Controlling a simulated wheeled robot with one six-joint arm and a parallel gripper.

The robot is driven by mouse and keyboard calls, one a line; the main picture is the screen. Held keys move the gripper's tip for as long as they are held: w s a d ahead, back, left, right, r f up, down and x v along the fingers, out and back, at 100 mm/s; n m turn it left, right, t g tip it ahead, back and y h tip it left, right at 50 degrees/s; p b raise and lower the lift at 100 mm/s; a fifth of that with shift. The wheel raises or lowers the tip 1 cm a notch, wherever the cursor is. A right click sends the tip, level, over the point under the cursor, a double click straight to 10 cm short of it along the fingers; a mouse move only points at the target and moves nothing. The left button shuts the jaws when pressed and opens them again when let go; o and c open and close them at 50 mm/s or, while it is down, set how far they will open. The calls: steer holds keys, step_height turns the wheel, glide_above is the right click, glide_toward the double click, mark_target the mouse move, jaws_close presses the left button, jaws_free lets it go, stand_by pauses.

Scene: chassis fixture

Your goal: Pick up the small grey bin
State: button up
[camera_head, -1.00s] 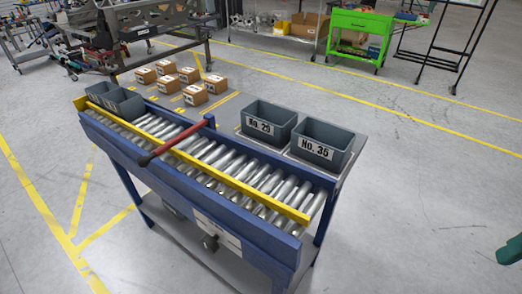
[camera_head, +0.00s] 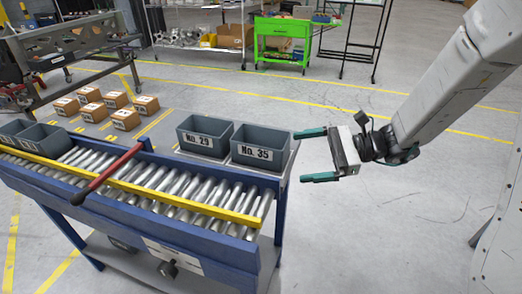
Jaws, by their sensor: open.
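Two small grey bins stand upright side by side on the table behind the rollers: one labelled No. 29 (camera_head: 204,137) and one labelled No. 35 (camera_head: 259,147). Two more small grey bins, (camera_head: 41,139) and (camera_head: 12,130), sit at the left end of the conveyor, their labels hidden behind the yellow rail. My gripper (camera_head: 307,156) is open and empty, to the right of the No. 35 bin. Its two green fingers point left toward that bin, apart from it.
A blue roller conveyor (camera_head: 196,236) with a yellow rail and a red-handled bar (camera_head: 106,173) lies in front. Several cardboard boxes (camera_head: 126,119) stand at the back left. A green cart (camera_head: 282,44) stands far behind. Floor right of the table is clear.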

mark_target(269, 146)
steer(key=w+d+f+m+t+y, duration=0.1)
steer(key=w+d+f+m+t, duration=0.1)
steer(key=w+f+m+t, duration=0.5)
steer(key=shift+g, duration=0.5)
steer(key=x, duration=0.6)
steer(key=w+x, duration=0.1)
steer(key=x, duration=0.4)
steer(key=shift+w+a+r, duration=0.1)
steer(key=shift+w+a, duration=0.1)
steer(key=shift+c, duration=0.3)
steer(key=c, duration=0.9)
steer(key=shift+o, duration=0.2)
